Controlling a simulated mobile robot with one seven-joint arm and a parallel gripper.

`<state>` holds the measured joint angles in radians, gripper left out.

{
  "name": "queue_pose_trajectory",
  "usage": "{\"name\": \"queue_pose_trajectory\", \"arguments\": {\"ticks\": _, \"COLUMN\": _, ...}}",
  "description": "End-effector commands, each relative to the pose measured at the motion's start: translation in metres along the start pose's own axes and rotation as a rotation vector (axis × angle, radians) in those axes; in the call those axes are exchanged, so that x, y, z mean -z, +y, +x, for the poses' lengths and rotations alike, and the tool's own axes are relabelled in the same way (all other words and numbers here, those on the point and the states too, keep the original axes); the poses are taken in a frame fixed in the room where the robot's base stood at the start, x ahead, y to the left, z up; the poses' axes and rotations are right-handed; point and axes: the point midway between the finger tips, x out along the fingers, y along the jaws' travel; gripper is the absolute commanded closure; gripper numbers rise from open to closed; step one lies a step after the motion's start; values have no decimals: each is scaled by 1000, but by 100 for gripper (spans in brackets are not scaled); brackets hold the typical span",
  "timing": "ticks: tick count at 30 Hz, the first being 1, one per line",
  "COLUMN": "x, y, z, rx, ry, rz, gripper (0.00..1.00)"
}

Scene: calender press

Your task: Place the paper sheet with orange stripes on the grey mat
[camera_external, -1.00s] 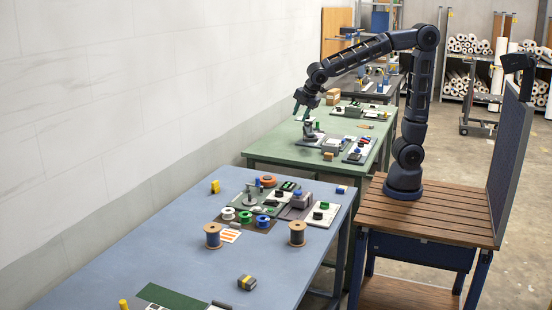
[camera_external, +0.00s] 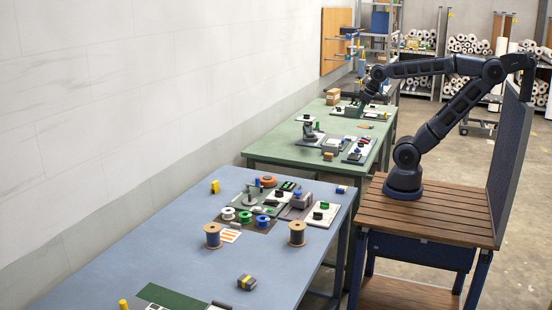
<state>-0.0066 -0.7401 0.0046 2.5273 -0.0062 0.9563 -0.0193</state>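The paper sheet with orange stripes (camera_external: 229,235) lies on the blue table (camera_external: 150,262), between two brown spools. I cannot tell whether this mat is the task's grey mat. My gripper (camera_external: 359,103) is far from the sheet, over the far part of the green table (camera_external: 270,150). It is small and dark, and its fingers are too unclear to tell open from shut. I see no sheet hanging from it.
The brown spools (camera_external: 213,236) stand on either side of the sheet, the other one (camera_external: 297,234) to its right. A black and yellow block (camera_external: 247,282) lies nearer the front. The left of the blue table is mostly clear. Boards with parts and a cardboard box (camera_external: 333,97) occupy the green table.

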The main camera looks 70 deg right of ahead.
Motion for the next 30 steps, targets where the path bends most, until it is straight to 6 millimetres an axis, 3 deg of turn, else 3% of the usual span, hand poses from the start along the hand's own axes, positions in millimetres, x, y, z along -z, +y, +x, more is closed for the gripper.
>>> {"name": "queue_pose_trajectory", "arguments": {"ticks": 1, "x": -4, "y": 1, "z": 0, "rx": 1, "ry": 2, "rz": 18, "gripper": 55}}
{"name": "queue_pose_trajectory", "arguments": {"ticks": 5, "x": -7, "y": 1, "z": 0, "rx": 3, "ry": 2, "rz": 36, "gripper": 33}}
{"name": "queue_pose_trajectory", "arguments": {"ticks": 18, "x": -2, "y": -1, "z": 1, "rx": 12, "ry": -1, "rz": 41, "gripper": 33}}
{"name": "queue_pose_trajectory", "arguments": {"ticks": 23, "x": 20, "y": -17, "z": 6, "rx": 63, "ry": -18, "rz": 93, "gripper": 33}}
{"name": "queue_pose_trajectory", "arguments": {"ticks": 30, "x": 74, "y": -62, "z": 22, "rx": 182, "ry": -73, "rz": 239, "gripper": 33}}
